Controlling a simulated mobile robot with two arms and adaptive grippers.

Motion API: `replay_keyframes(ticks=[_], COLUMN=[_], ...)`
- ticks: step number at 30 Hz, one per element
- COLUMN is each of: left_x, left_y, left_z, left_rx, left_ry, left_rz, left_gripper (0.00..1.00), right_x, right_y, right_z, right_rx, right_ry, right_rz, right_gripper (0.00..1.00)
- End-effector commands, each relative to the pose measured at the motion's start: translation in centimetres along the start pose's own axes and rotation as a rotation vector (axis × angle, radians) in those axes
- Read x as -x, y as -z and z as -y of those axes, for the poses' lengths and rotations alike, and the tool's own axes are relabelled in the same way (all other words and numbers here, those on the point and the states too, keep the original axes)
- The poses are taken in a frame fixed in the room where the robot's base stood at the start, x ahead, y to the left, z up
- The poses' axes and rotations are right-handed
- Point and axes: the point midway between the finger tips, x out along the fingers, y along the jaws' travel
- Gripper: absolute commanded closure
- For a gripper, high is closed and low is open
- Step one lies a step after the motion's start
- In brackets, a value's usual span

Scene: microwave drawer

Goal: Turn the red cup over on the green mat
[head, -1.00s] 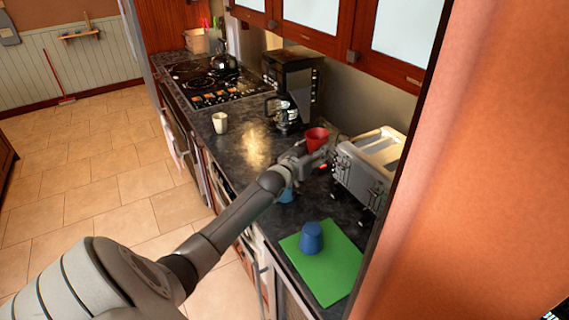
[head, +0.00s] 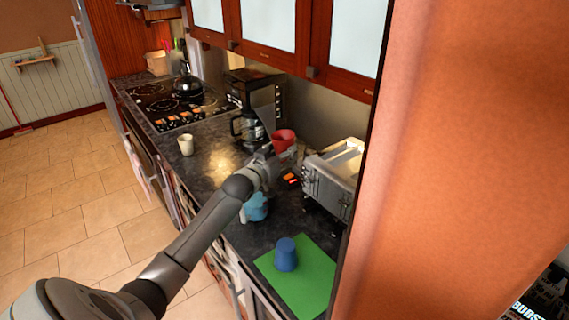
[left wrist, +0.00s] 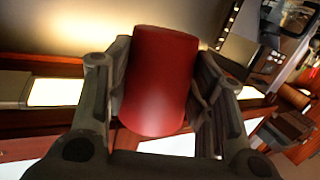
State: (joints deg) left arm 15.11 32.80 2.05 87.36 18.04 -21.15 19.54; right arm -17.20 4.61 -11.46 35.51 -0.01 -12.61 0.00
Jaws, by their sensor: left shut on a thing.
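The red cup (head: 284,141) is held by my left gripper (head: 266,160) above the dark counter, between the coffee maker and the toaster. In the left wrist view the red cup (left wrist: 160,80) sits between the two fingers of the left gripper (left wrist: 158,95), which press on its sides. In the head view the cup looks upright, with its opening up. The green mat (head: 312,280) lies on the counter's near end, with a blue cup (head: 286,254) standing upside down on it. My right gripper is not in view.
A silver toaster (head: 333,175) stands right of the held cup. A light-blue cup (head: 256,207) is on the counter below my arm. A coffee maker (head: 247,127), a white mug (head: 186,144) and a stove (head: 178,103) are farther back. An orange wall (head: 460,150) borders the right.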

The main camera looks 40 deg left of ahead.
Motion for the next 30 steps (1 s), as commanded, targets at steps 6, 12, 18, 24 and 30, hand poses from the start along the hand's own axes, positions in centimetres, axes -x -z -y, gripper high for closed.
replay_keyframes(ticks=[6,12,18,24,30], left_x=[0.3,0.5,0.6,0.6,0.6], left_y=[2.3,4.2,4.9,4.9,4.9], left_z=[-0.3,-0.5,-0.5,-0.5,-0.5], left_rx=[0.001,0.001,0.001,0.001,-0.207], left_ry=[-0.001,-0.001,0.000,0.000,0.023], left_rz=[-0.003,-0.002,0.001,0.000,-0.002], left_gripper=[0.76,0.76,0.76,0.76,0.76], right_x=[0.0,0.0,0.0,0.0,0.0], right_y=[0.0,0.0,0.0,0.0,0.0], right_z=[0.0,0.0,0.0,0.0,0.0], right_rx=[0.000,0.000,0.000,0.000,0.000], right_ry=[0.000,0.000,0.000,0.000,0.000], right_rz=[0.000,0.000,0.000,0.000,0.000], right_gripper=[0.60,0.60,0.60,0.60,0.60])
